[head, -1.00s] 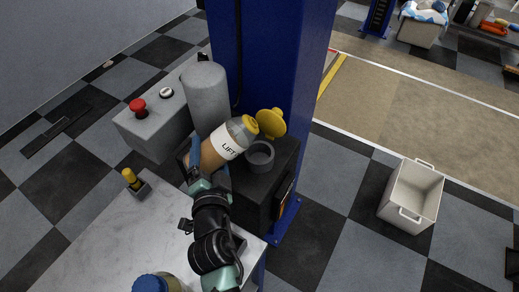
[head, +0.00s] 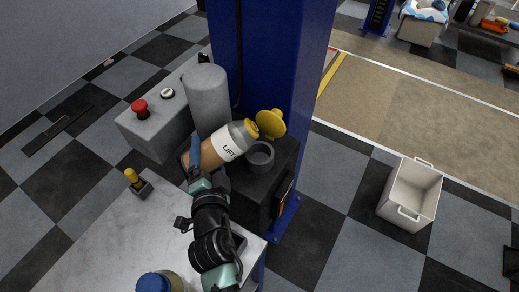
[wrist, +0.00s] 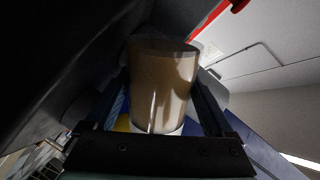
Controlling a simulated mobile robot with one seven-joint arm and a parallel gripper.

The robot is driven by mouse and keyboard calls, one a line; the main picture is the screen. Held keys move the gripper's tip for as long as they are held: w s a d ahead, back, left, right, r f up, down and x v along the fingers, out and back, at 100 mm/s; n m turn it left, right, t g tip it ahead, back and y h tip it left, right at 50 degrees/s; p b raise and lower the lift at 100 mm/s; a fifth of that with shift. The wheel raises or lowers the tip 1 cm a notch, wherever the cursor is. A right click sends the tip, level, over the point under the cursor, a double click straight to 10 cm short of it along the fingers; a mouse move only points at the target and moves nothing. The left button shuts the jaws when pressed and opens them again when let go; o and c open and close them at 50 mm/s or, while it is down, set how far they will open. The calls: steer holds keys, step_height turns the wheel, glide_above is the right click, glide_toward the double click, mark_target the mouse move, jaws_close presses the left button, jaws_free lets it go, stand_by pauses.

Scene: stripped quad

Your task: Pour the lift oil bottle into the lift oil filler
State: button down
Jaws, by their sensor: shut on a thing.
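The lift oil bottle (head: 226,146), clear with amber oil, a white "LIFT" label and a yellow top, is held tilted in the head view. Its top leans up and right, beside the filler's raised yellow cap. The lift oil filler (head: 260,158) is a grey round neck on a black box, with its yellow cap (head: 271,123) hinged open. The bottle's mouth is above and left of the neck; no stream of oil shows. My gripper (head: 196,158) is shut on the bottle's body. In the wrist view the bottle (wrist: 162,85) fills the space between the fingers.
A grey control box (head: 155,124) with a red button and a grey cylinder (head: 206,97) stand left of the blue post (head: 270,60). A blue-capped container (head: 153,283) and a small yellow-topped item (head: 133,178) are on the bench (head: 90,240). A white crate (head: 411,194) sits on the floor.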

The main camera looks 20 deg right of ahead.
steer(key=shift+a+r+m+p, duration=0.15)
steer(key=shift+r+m+p, duration=0.05)
steer(key=shift+m+p, duration=0.15)
steer(key=shift+a+f+m+y+p, duration=0.25)
steer(key=shift+f+m+y+p, duration=0.2)
steer(key=shift+f+m, duration=0.15)
stand_by(1.0)
steer(key=shift+r+m+p, duration=0.75)
steer(key=shift+r+p, duration=0.2)
steer(key=shift+r, duration=0.05)
stand_by(3.0)
steer(key=shift+y, duration=0.25)
stand_by(1.8)
